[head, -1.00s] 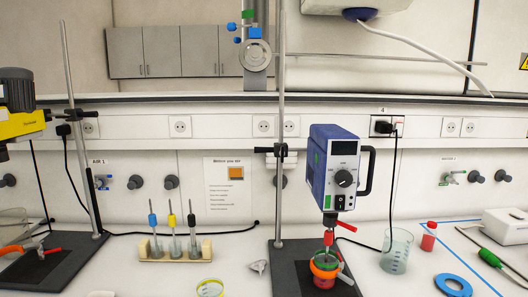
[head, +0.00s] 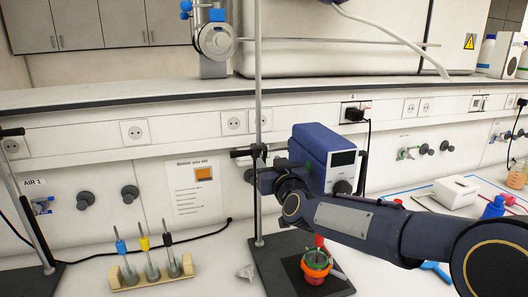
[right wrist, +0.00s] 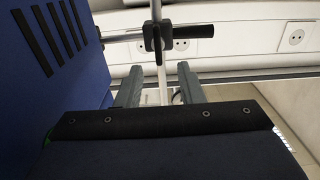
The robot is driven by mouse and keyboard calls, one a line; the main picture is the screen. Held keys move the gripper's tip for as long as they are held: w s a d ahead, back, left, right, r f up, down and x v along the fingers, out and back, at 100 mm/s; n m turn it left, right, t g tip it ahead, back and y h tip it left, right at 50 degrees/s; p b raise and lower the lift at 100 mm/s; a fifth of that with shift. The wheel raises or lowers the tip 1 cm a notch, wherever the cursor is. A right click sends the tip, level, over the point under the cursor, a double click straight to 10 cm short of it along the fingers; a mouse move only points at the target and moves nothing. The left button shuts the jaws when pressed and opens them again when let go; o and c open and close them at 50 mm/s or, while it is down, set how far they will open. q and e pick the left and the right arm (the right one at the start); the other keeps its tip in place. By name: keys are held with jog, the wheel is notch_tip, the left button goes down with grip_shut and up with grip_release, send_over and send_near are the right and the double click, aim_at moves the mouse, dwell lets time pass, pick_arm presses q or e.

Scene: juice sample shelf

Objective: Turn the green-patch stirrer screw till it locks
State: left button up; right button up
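The blue stirrer (head: 318,155) is mounted on an upright metal rod (head: 258,110). Its green patch is mostly hidden in the head view; a sliver of green shows at the lower left of the right wrist view. A dark clamp (head: 252,152) joins stirrer and rod; it shows in the right wrist view as a black clamp (right wrist: 155,38) with a black handle-like screw (right wrist: 193,31) pointing right. My right gripper (right wrist: 157,70) is open and empty, its two fingers apart, pointing towards the rod just below the clamp. In the head view my right arm partly covers the stirrer. My left gripper is out of view.
An orange-banded vessel (head: 316,264) stands under the stirrer on a dark base plate (head: 272,262). A wooden rack (head: 150,277) with several stirring tools is at the left. A white device (head: 455,191) stands at the right.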

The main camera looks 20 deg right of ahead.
aim_at(265, 155)
jog(key=w+p, duration=0.1)
jog(key=w, duration=0.4)
